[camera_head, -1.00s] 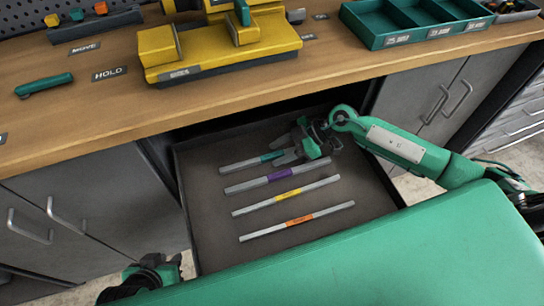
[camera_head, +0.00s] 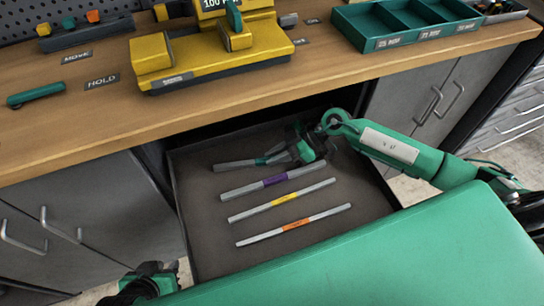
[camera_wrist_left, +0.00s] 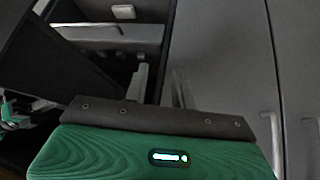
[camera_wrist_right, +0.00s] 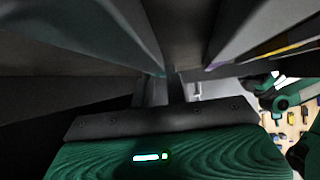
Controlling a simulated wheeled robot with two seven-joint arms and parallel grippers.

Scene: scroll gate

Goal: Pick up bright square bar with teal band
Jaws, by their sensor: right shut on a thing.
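The pale square bar with the teal band (camera_head: 235,165) is at the back of the open drawer. My right gripper (camera_head: 294,152) is shut on it near its right part and hides that end. The bar is slightly tilted; whether it clears the drawer floor I cannot tell. In the right wrist view the bar (camera_wrist_right: 130,32) runs close past the camera to the closed fingers, with a bit of teal at them. My left gripper (camera_head: 150,280) is low at the front left, away from the drawer bars; its fingers (camera_wrist_left: 158,85) are apart and empty.
Bars with purple (camera_head: 275,180), yellow (camera_head: 286,201) and orange (camera_head: 296,224) bands lie in the drawer (camera_head: 215,250). The worktop edge overhangs its back. On the worktop are a yellow fixture (camera_head: 220,65), a teal tray (camera_head: 400,42) and a green handle-like piece (camera_head: 35,94).

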